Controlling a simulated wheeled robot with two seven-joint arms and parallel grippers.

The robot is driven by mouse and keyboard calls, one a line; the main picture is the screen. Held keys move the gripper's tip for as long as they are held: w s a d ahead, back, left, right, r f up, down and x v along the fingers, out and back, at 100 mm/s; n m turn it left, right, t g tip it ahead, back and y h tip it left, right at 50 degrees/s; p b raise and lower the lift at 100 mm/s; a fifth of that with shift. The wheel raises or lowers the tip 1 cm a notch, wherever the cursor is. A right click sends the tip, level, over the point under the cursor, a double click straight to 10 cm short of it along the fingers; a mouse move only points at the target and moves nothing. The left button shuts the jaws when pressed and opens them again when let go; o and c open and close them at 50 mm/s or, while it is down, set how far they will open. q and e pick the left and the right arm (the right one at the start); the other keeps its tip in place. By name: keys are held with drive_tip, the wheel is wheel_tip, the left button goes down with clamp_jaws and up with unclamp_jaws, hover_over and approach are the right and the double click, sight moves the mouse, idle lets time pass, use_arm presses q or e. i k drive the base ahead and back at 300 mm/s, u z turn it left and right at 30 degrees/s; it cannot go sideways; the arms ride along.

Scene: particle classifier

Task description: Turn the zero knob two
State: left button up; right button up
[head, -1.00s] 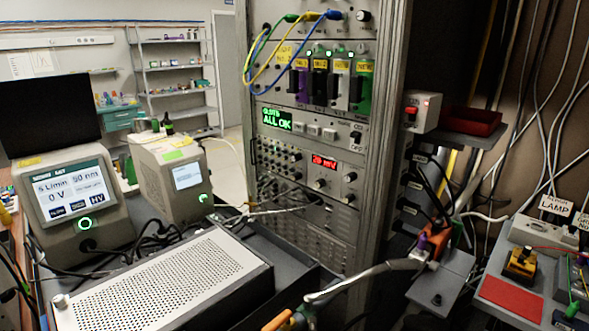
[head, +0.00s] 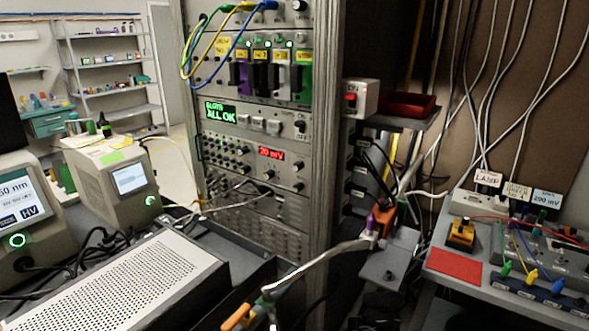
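The grey instrument rack (head: 322,150) stands in the middle of the head view. A panel with a red display (head: 271,153) reading about 20 mV has small black knobs, one at its right side (head: 298,186) and one lower left (head: 268,175). Another black knob (head: 299,126) is on the panel above, beside the green ALL OK display (head: 220,112). No label reading zero is legible, so I cannot tell which knob is zero knob two. Neither of my grippers is in view.
A perforated silver box (head: 110,285) fills the front left. A grey hose (head: 318,262) crosses in front of the rack. At right, a bench holds a red mat (head: 455,266), a yellow device (head: 461,236) and a wired jack panel (head: 545,295). Loose cables hang behind it.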

sight(298, 166)
drive_tip(key=z, duration=0.15)
drive_tip(key=k, duration=0.9)
drive_tip(key=u, duration=0.95)
drive_tip(key=i, duration=1.15)
drive_tip(key=z, duration=0.3)
